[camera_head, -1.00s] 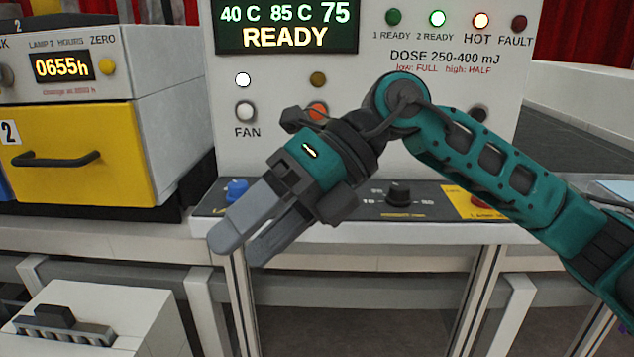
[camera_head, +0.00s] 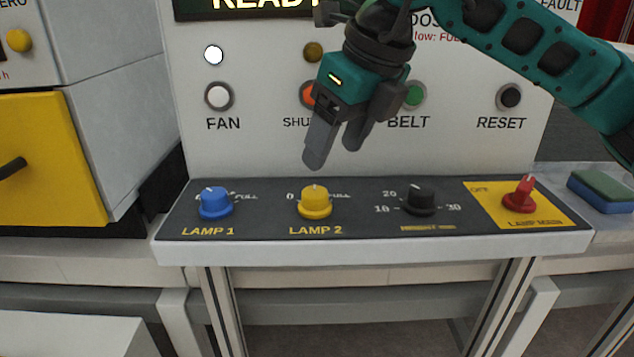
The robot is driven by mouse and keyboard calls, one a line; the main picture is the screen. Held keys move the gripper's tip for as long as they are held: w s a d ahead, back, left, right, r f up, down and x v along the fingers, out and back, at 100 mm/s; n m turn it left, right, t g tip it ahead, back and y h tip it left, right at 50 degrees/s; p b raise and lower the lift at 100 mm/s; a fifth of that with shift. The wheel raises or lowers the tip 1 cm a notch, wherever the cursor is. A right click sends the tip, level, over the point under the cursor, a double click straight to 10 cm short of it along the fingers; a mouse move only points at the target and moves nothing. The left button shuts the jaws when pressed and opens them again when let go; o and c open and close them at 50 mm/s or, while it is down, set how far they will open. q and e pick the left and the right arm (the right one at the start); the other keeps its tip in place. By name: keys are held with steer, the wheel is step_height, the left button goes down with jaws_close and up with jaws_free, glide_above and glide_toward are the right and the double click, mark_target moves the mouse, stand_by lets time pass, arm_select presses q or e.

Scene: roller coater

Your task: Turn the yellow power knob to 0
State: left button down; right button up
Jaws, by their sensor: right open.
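The yellow power knob (camera_head: 315,202) is on the sloped dark control panel (camera_head: 262,222), above the label LAMP 2. Its white mark points about straight up, between the 0 at its left and FULL at its right. My right gripper (camera_head: 335,154) is open and empty, with its fingers pointing down, above the yellow knob and apart from it. It covers part of the upright panel's SHUTTER area. My left gripper is not in view.
A blue LAMP 1 knob (camera_head: 215,203) is left of the yellow knob. A black knob (camera_head: 419,197) and a red switch (camera_head: 521,196) are to the right. FAN (camera_head: 219,96), BELT (camera_head: 414,95) and RESET (camera_head: 510,97) buttons are on the upright panel behind.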

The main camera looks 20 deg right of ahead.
mark_target(316, 191)
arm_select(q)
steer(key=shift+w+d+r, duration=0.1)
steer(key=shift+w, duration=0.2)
arm_select(e)
steer(key=x, duration=0.8)
steer(key=shift+w+f, duration=0.2)
steer(key=c, duration=1)
